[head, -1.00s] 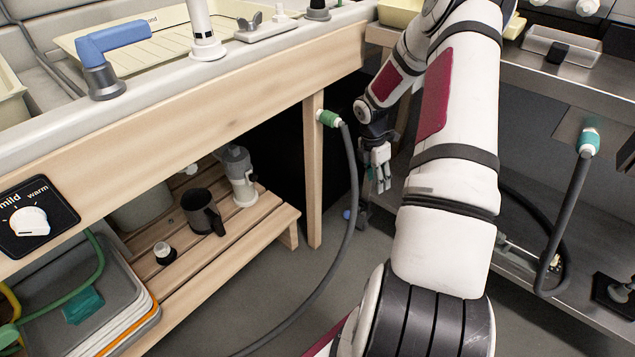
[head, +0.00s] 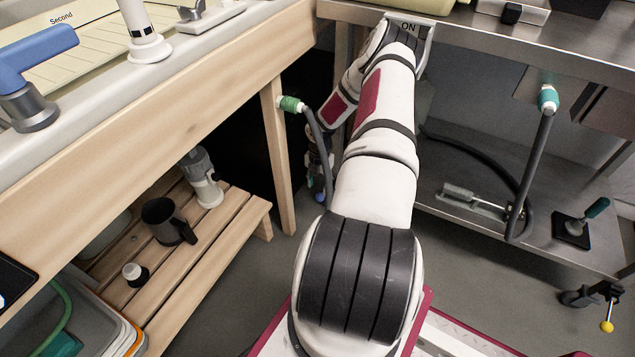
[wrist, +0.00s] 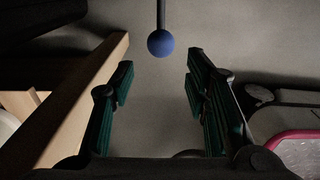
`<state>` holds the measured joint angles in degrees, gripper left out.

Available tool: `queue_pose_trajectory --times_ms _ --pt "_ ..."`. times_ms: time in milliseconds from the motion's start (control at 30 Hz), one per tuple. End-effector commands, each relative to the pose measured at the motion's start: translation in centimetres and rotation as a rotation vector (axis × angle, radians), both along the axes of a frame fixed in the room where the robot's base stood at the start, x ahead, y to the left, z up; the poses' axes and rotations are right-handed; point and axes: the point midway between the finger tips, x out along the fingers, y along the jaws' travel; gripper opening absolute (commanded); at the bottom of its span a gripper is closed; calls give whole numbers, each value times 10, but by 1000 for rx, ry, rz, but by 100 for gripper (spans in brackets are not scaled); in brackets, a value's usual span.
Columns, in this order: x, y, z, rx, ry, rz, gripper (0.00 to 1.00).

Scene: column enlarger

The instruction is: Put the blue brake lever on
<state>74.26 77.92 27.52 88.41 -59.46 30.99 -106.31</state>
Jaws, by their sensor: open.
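The blue brake lever, a blue ball knob on a thin dark rod, shows in the wrist view (wrist: 161,43). The knob is ahead of my gripper (wrist: 160,80), roughly centred between the two spread fingertips and apart from them. My gripper is open and empty. In the head view the blue knob (head: 320,197) is low under the benches, just below my gripper (head: 318,170), which is dark and partly hidden by my arm. The lever's mount is hidden.
A wooden bench leg (head: 278,160) stands left of my gripper, with a green-ended hose (head: 291,104) beside it. A steel table (head: 475,45) with a lower shelf is at the right. A yellow-knobbed lever (head: 607,326) sits by its caster. Grey floor lies between.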

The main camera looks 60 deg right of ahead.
Motion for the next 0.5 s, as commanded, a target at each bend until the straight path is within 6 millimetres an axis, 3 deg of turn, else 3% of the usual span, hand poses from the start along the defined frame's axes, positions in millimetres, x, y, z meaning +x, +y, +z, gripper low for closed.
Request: queue_pose_trajectory --times_ms 500 --pt "0 2 -39 1 0 -1 43"
